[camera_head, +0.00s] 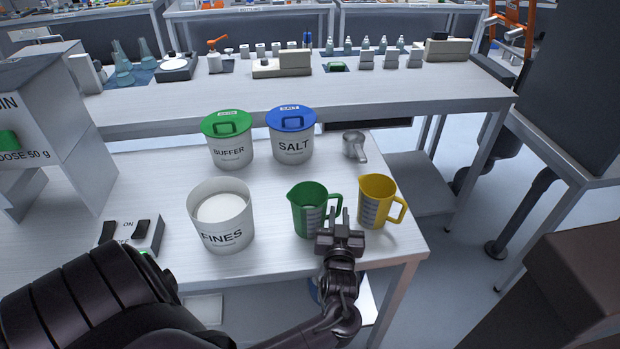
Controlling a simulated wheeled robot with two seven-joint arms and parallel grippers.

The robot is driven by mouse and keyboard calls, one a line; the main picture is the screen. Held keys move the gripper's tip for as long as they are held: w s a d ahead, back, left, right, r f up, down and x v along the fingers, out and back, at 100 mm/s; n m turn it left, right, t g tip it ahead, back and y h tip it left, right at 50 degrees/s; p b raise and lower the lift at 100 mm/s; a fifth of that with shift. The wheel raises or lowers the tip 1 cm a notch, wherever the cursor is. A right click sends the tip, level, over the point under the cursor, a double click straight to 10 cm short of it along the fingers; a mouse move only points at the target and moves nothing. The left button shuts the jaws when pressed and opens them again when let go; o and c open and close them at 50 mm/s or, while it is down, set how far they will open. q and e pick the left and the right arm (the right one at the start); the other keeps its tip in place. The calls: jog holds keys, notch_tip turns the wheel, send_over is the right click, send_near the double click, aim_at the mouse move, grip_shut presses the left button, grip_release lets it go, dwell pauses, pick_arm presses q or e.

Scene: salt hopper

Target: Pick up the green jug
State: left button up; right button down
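The green jug (308,209) stands upright on the white table, its handle on the right side. My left gripper (339,213) is at the jug's handle, in front and to the right of its body. Its two fingers point away from me and are apart, with a gap between them. The fingers overlap the lower part of the handle in the picture, and I cannot tell whether they touch it. My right gripper is not in view.
A yellow jug (375,201) stands close to the right. A white FINES tub (222,236) is to the left. Lidded BUFFER (229,151) and SALT (292,148) tubs and a metal scoop (354,146) stand behind. A switch box (131,235) is at the left.

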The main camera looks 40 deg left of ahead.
pick_arm(q)
grip_shut()
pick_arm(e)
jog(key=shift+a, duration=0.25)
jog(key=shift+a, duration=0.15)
